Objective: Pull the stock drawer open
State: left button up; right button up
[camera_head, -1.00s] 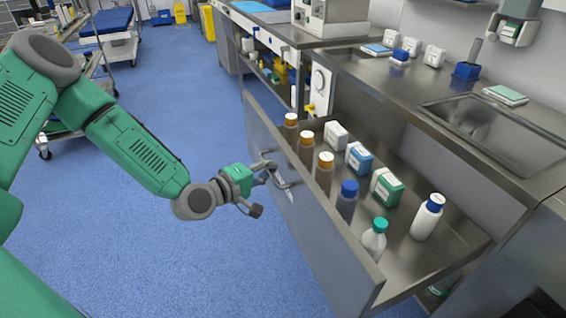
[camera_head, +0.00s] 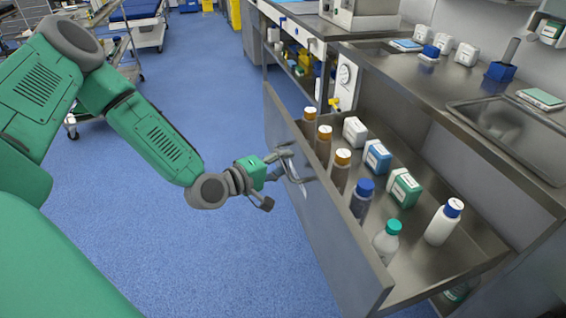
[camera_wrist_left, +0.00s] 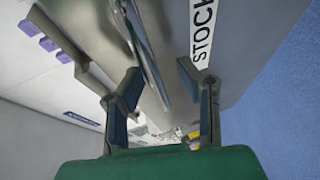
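The stock drawer (camera_head: 325,220) stands pulled out from under the steel counter, with its inside showing. Its grey front carries a metal handle (camera_head: 297,172). In the left wrist view the word STOCK shows on the drawer front (camera_wrist_left: 235,60), beside the handle bar (camera_wrist_left: 147,50). My left gripper (camera_head: 279,177) is at the handle. In the left wrist view its two fingers (camera_wrist_left: 164,98) stand wide apart, with the bar running between and beyond them. Contact with the bar cannot be told. My right gripper is not in view.
Inside the drawer are brown bottles (camera_head: 324,142), a white bottle (camera_head: 442,224), a clear bottle (camera_head: 386,244) and small boxes (camera_head: 377,157). The counter (camera_head: 425,85) holds boxes and a sunken tray. Blue floor (camera_head: 240,250) is clear left of the drawer.

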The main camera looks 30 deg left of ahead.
pick_arm(q)
jog(key=v, duration=1.2)
jog(key=shift+f, duration=0.2)
jog(key=s+d+f+m+g, duration=0.4)
jog(key=s+f+m+g, duration=0.15)
jog(key=f, duration=0.25)
jog(key=s+d+f+m+g, duration=0.4)
jog(key=s+f+m+g, duration=0.1)
jog(key=f+g, duration=0.15)
jog(key=s+f+m+g+y, duration=0.2)
jog(key=s+f+m+y, duration=0.2)
jog(key=s, duration=0.4)
jog(key=shift+s+f+g, duration=0.25)
jog(key=shift+f+g, duration=0.05)
jog(key=shift+f, duration=0.05)
